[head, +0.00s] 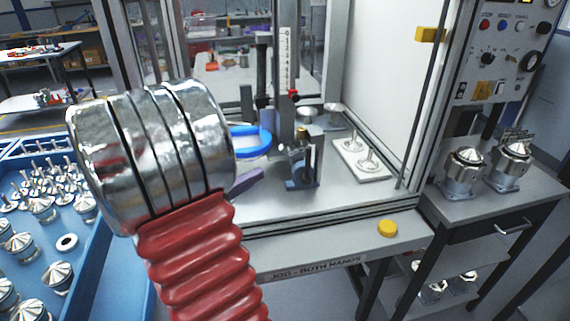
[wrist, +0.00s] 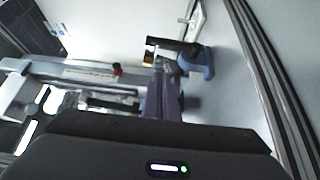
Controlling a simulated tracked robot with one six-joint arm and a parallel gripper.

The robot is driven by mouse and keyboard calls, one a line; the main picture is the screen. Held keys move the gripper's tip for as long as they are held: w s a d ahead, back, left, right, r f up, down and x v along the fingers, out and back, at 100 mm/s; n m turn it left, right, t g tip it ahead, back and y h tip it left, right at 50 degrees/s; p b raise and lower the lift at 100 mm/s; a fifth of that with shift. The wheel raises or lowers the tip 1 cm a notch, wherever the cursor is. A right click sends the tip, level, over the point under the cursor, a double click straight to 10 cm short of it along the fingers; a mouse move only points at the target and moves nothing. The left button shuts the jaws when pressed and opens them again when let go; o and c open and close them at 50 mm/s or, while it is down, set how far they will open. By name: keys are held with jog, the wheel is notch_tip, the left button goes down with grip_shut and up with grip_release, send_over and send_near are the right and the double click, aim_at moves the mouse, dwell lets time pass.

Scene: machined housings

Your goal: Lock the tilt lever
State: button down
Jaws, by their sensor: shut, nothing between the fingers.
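A small fixture with a blue base (head: 303,182) stands on the grey deck inside the framed machine. It carries a dark upright body with a brass-coloured piece (head: 303,140) on top. In the wrist view its blue part (wrist: 200,62) and a dark bar (wrist: 172,43) lie just beyond my fingertips. I cannot tell for certain which part is the tilt lever. My gripper (wrist: 162,68) has purple fingers, shut and empty, close to the fixture; whether they touch it is unclear. In the head view a purple finger (head: 246,180) shows left of the fixture, the rest hidden behind my arm.
A white plate with metal parts (head: 362,160) lies right of the fixture. A scale post (head: 285,60) with a red marker stands behind it. A yellow button (head: 387,228) is on the front edge. A blue tray (head: 110,270) of metal parts is at left.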

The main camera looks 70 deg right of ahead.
send_near(307, 163)
jog(key=w+d+r, duration=0.2)
jog(key=d, duration=0.3)
jog(key=shift+s+d, duration=0.35)
jog(key=shift+s, duration=0.5)
jog(key=shift+s+d, duration=0.35)
jog(key=shift+s, duration=0.45)
jog(key=shift+r, duration=0.1)
